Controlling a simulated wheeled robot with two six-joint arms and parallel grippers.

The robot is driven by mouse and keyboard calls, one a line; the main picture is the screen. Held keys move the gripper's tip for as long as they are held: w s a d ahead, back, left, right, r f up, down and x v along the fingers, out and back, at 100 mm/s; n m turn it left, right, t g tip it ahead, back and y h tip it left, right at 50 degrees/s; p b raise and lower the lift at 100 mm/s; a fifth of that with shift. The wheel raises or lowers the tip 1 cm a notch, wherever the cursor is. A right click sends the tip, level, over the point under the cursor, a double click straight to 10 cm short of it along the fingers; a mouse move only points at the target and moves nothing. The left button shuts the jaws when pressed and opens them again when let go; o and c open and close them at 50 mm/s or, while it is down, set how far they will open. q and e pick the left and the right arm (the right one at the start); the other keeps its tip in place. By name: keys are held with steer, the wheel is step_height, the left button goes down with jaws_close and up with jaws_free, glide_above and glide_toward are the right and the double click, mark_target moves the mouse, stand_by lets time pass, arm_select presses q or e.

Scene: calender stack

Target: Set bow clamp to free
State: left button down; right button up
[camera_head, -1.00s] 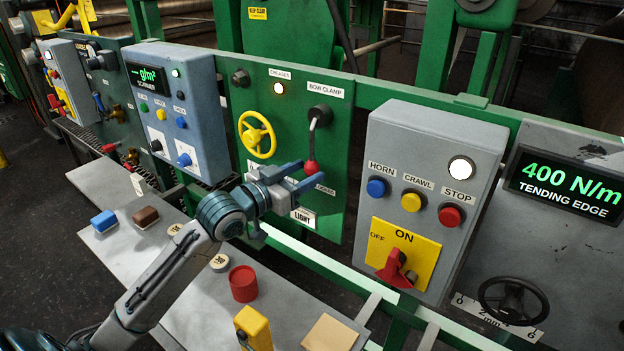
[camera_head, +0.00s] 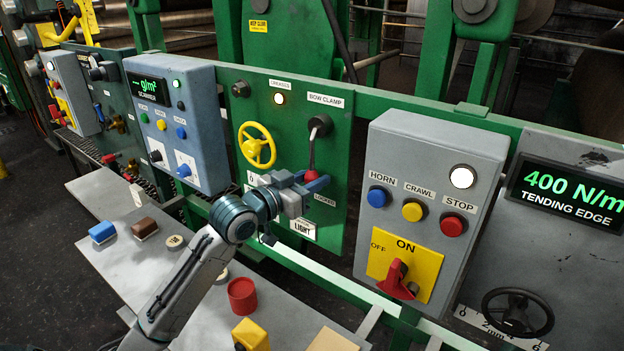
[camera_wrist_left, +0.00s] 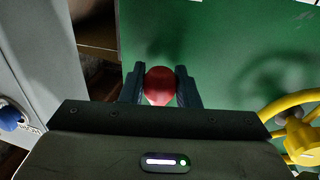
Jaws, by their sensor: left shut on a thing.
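The bow clamp is a lever (camera_head: 313,148) with a dark pivot and a red knob, under the BOW CLAMP label (camera_head: 325,100) on the green panel. It hangs almost straight down, its knob near the LOCKED label (camera_head: 325,200). My left gripper (camera_head: 312,183) is shut on the red knob. The left wrist view shows the knob (camera_wrist_left: 160,86) between both fingers. The other position label is partly hidden behind my gripper. My right gripper is out of view.
A yellow handwheel (camera_head: 257,145) is left of the lever. A grey box with HORN, CRAWL and STOP buttons (camera_head: 430,190) stands to the right, with a red switch (camera_head: 396,280). Below, a shelf (camera_head: 200,300) holds a red cup (camera_head: 242,295) and small blocks.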

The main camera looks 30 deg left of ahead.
arm_select(q)
steer(key=shift+d, duration=0.1)
steer(key=shift+s+d+r+n+p, duration=0.1)
steer(key=shift+d+r+n+p, duration=0.05)
steer(key=shift+d+n+p, duration=0.4)
steer(key=shift+s+d+r+n+p, duration=0.1)
steer(key=shift+d+r+n+p, duration=0.05)
steer(key=shift+d+n+p, duration=0.4)
steer(key=d+n+p, duration=0.1)
steer(key=d+r+n+t+p, duration=0.1)
steer(key=n+p, duration=0.1)
steer(key=shift+s+d+r+p, duration=0.1)
steer(key=shift+s+d+p, duration=0.05)
steer(key=shift+d+p, duration=0.2)
steer(key=shift+s+d+r+n+t+p, duration=0.15)
steer(key=shift+d+r+n+p, duration=0.3)
steer(key=shift+d+n+p, duration=0.45)
steer(key=shift+s+d+r+n+t+p, duration=0.1)
steer(key=shift+d+r+n+t+p, duration=0.25)
steer(key=shift+n+p, duration=0.8)
steer(key=shift+d+n, duration=0.1)
steer(key=shift+n, duration=0.15)
steer(key=c, duration=1.1)
jaws_free()
steer(key=shift+d, duration=0.1)
